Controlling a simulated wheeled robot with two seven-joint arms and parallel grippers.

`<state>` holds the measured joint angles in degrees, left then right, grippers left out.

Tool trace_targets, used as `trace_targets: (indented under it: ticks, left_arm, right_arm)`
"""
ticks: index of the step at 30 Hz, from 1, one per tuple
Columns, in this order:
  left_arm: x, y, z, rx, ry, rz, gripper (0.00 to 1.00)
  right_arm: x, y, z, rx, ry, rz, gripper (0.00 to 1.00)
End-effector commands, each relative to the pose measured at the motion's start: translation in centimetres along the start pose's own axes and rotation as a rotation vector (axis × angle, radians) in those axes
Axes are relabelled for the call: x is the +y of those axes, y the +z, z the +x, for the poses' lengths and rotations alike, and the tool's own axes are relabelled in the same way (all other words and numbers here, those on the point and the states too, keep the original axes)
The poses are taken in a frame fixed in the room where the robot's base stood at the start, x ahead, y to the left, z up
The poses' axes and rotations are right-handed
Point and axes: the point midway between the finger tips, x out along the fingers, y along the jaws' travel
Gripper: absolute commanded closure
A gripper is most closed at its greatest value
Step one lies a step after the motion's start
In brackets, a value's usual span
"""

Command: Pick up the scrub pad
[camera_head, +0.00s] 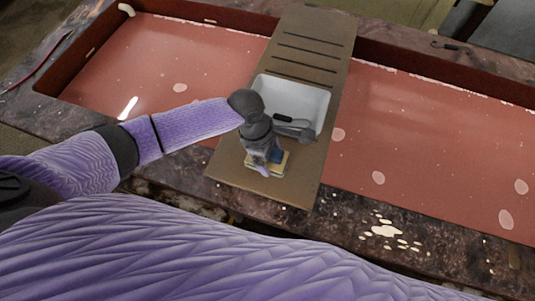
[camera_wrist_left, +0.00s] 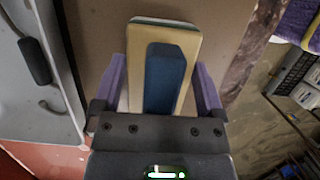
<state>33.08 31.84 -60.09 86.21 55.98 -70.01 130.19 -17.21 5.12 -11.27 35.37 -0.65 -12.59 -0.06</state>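The scrub pad (camera_head: 282,166) lies on the brown board (camera_head: 312,40), near its front end. In the left wrist view the scrub pad (camera_wrist_left: 188,38) is a tan slab with a pale, green-edged far end and a raised blue block on top. My left gripper (camera_head: 263,160) is over it, pointing down and hiding part of it in the head view. In the left wrist view the two purple fingers of my left gripper (camera_wrist_left: 162,75) stand apart on either side of the pad, with a gap to the blue block. My right gripper is out of view.
A white tray (camera_head: 317,98) sits in the board just behind my left gripper, with a dark-handled tool (camera_head: 290,121) in it. The board bridges a reddish basin (camera_head: 430,130) with dark stone edges. A black item (camera_head: 450,46) lies on the far edge.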

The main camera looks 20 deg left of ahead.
Motion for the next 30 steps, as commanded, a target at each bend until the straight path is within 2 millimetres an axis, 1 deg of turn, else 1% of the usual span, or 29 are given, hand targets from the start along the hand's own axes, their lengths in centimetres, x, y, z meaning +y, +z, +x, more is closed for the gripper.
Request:
trace_targets:
  ticks: [1, 4, 5, 11, 14, 18, 21, 25, 30]
  left_arm:
    - [0.0, 0.0, 0.0, 0.000, 0.000, 0.000, 0.49]
    - [0.0, 0.0, 0.0, 0.000, 0.000, 0.000, 0.70]
    - [0.0, 0.0, 0.0, 0.000, 0.000, 0.000, 0.72]
    - [0.0, 0.1, -0.2, -0.001, 0.001, 0.000, 0.72]
    - [0.1, 0.6, -2.0, -0.002, 0.002, 0.002, 0.72]
    - [0.1, 1.7, -5.9, -0.003, 0.005, 0.003, 0.72]
    - [0.1, 2.2, -8.1, -0.002, 0.004, 0.002, 0.72]
    - [0.0, 2.6, -9.5, -0.001, 0.001, 0.000, 0.72]
    - [0.0, 2.7, -9.7, -0.001, 0.001, 0.000, 0.72]
  right_arm:
    - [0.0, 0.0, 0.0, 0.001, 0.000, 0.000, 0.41]
    - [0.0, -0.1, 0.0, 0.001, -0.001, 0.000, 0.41]
    - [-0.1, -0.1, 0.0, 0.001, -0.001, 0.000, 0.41]
    - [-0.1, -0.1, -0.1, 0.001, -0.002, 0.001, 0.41]
    - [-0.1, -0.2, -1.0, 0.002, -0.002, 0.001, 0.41]
    - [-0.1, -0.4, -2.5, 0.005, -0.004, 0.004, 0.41]
    - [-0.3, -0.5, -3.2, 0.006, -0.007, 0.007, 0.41]
    - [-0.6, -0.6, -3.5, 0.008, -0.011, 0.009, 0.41]
    - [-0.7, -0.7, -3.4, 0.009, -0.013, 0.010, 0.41]
